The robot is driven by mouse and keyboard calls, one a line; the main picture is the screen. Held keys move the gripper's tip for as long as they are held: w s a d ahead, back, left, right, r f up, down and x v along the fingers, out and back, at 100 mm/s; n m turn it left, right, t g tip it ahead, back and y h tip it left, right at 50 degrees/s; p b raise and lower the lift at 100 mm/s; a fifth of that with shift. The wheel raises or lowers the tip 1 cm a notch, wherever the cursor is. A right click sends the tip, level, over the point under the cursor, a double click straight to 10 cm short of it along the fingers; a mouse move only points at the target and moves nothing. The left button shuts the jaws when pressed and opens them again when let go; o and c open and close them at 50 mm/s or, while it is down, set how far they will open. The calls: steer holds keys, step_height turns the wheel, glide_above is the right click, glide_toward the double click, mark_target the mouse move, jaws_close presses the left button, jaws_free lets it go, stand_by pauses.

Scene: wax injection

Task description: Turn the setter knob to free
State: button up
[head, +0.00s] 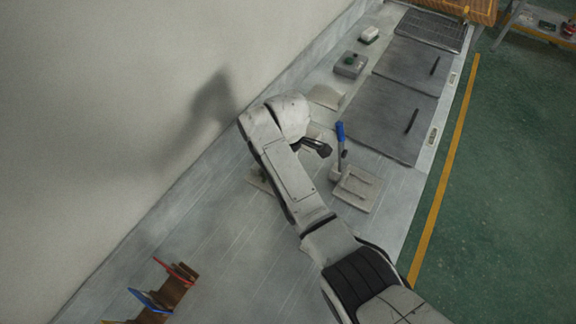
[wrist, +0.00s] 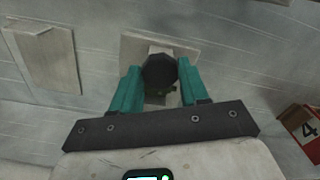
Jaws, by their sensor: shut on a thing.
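The setter knob (wrist: 159,72) is a dark round knob on a pale block-like mount, seen in the wrist view between the two teal fingers of my gripper (wrist: 159,88). The fingers are shut on the knob, one on each side. The markings of the knob's positions cannot be read. A pale base plate (wrist: 130,48) shows behind it. In the head view my arm hides the knob and the gripper, and only part of a pale plate shows beside the arm.
A blue-handled lever (head: 340,132) stands on a pale base (head: 358,188) right of my arm. A grey box with a green button (head: 350,64) and dark panels (head: 390,113) lie farther back. A red box marked 4 (wrist: 305,130) is at the right in the wrist view. A wooden rack (head: 165,295) stands lower left.

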steer(key=shift+w+r, duration=0.1)
steer(key=o, duration=1.1)
steer(key=shift+c, duration=0.2)
step_height(320, 180, up, 11)
steer(key=shift+f, duration=0.2)
